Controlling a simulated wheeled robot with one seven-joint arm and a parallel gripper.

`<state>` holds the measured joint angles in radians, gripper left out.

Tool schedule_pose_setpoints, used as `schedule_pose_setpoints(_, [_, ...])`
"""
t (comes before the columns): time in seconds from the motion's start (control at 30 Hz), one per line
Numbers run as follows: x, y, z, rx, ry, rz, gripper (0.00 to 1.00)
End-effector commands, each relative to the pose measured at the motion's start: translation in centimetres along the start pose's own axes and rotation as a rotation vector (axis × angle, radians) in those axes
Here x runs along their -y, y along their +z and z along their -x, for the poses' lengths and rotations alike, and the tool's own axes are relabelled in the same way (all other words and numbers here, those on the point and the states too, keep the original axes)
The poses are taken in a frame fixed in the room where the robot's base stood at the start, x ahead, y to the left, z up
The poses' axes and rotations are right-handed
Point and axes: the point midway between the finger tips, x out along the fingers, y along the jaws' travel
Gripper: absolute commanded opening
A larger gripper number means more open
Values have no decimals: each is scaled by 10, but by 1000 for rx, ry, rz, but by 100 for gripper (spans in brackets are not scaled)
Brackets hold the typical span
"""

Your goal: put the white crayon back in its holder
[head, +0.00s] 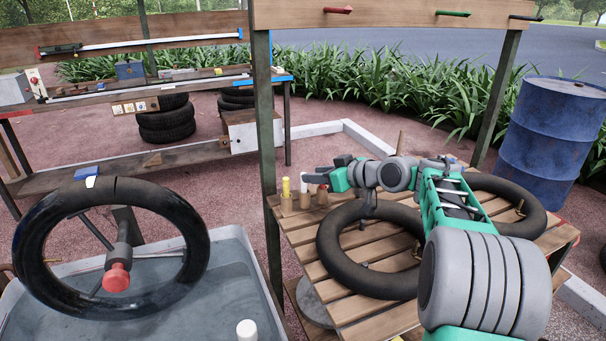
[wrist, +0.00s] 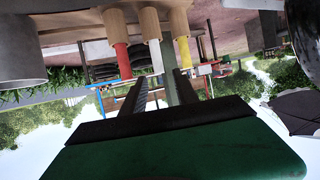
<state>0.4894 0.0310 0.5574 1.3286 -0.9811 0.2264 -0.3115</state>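The white crayon (head: 304,179) stands upright in the middle wooden holder (head: 306,198) at the left end of the slatted table. In the wrist view, which looks upside down, the white crayon (wrist: 155,57) meets its holder (wrist: 148,24) and shows in the gap between my fingers. My gripper (head: 313,177) points left, with its tips close by the white crayon. The fingers in the wrist view (wrist: 160,80) are apart, with space on both sides of the crayon. I see no contact. How deep the crayon sits is hidden.
A yellow crayon (head: 286,187) and a red crayon (head: 322,192) stand in holders on either side, close to my gripper. A black tyre (head: 340,245) lies on the slatted table (head: 300,238). A post (head: 266,120) rises just left of the holders.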

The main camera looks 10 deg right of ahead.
Motion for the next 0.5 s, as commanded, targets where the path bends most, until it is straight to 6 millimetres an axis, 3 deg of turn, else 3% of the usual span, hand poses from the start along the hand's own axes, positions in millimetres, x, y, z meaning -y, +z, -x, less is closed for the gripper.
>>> schedule_pose_setpoints(0.1, [-1, -1, 27, 0, 4, 0, 36])
schedule_pose_setpoints(0.2, [-1, 0, 40, 0, 2, 0, 36])
schedule_pose_setpoints(0.5, [0, 0, 44, 0, -1, 1, 36])
